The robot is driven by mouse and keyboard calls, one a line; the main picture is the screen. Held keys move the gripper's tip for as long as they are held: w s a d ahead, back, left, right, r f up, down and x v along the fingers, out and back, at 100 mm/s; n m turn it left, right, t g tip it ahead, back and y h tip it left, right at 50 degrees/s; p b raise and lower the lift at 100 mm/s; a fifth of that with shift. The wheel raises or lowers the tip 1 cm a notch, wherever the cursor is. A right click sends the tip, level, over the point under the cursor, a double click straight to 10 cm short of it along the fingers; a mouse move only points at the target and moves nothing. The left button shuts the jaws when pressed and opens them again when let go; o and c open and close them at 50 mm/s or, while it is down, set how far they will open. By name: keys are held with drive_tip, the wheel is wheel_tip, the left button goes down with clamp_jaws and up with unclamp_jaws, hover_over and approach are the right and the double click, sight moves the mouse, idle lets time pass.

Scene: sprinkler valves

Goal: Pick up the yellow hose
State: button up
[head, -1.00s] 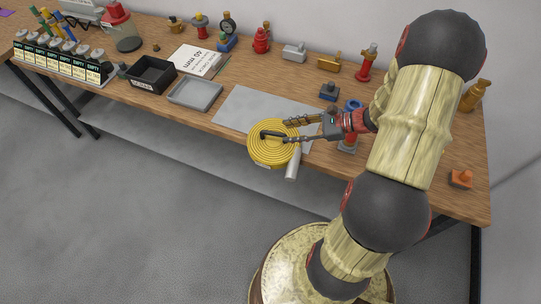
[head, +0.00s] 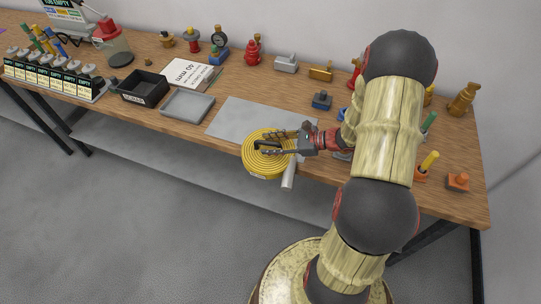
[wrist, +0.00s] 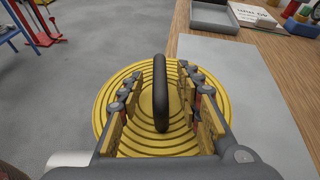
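The yellow hose (head: 256,166) is a flat coil with a black handle (wrist: 160,92) standing across its middle. It is at the front edge of the workbench, and part of it shows over the floor. In the wrist view, the coil (wrist: 160,144) lies beyond my fingers. My gripper (head: 275,145) is at the coil, with its fingers open on either side of the handle. In the wrist view, a gap shows between the handle and each finger of my gripper (wrist: 162,105). How far the fingertips reach down is hard to tell.
A grey mat (head: 245,115) lies beside the hose. A pale cylinder (head: 289,175) sticks out at the bench edge by the coil. A grey tray (head: 187,104), a black bin (head: 140,87) and a white sign (head: 186,72) stand left. Several valves and fittings line the back.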

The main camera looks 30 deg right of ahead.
drive_tip(key=shift+c, duration=0.2)
drive_tip(key=c, duration=0.7)
clamp_jaws()
drive_tip(key=shift+r, duration=0.15)
